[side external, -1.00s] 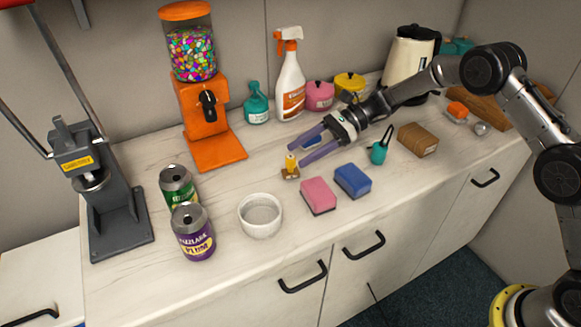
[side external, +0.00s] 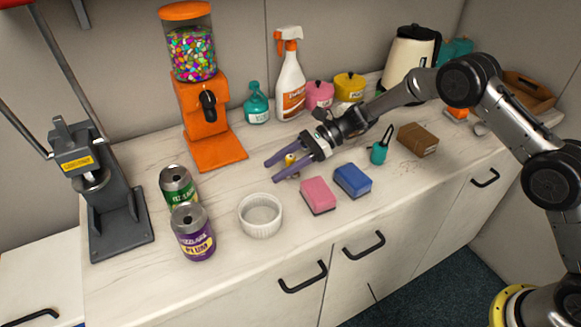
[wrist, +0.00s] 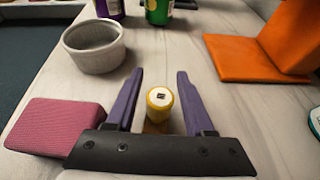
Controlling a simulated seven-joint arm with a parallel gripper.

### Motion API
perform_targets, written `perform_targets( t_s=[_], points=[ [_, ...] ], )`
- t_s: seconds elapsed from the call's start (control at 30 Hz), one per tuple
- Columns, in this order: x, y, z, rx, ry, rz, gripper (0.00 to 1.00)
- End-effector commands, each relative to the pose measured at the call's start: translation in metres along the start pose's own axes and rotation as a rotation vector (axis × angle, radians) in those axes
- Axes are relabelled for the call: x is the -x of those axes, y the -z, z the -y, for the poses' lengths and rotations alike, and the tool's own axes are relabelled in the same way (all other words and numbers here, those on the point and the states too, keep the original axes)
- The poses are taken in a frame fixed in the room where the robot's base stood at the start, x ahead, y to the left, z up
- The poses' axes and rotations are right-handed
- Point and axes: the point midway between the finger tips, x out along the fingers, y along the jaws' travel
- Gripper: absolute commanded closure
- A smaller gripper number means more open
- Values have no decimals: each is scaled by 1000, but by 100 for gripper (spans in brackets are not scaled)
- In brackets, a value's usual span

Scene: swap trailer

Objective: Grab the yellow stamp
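The yellow stamp (wrist: 160,100) stands upright on the counter, its round yellow handle topped by a pale face with a small dark mark. In the wrist view it sits between the two purple fingers of my gripper (wrist: 158,88), with a gap on each side. In the side view the stamp (side external: 290,159) is partly hidden by the fingers of my gripper (side external: 270,172), which are spread and point left along the counter. My gripper is open and holds nothing.
A pink sponge (side external: 318,195) and a blue sponge (side external: 352,180) lie close in front of my gripper. A white ramekin (side external: 260,216) and two cans (side external: 192,231) stand further left. An orange candy dispenser (side external: 214,148) and a spray bottle (side external: 291,82) are behind.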

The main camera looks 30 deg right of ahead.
Motion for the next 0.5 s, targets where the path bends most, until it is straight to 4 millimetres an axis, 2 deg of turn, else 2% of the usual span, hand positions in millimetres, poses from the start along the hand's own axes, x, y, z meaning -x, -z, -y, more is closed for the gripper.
perform_targets(
  t_s=[0.03,0.27,0.5],
  points=[
    [0,0,0,0,0,0,58],
    [0,0,0,0,0,0,99],
    [0,0,0,0,0,0,100]
  ],
)
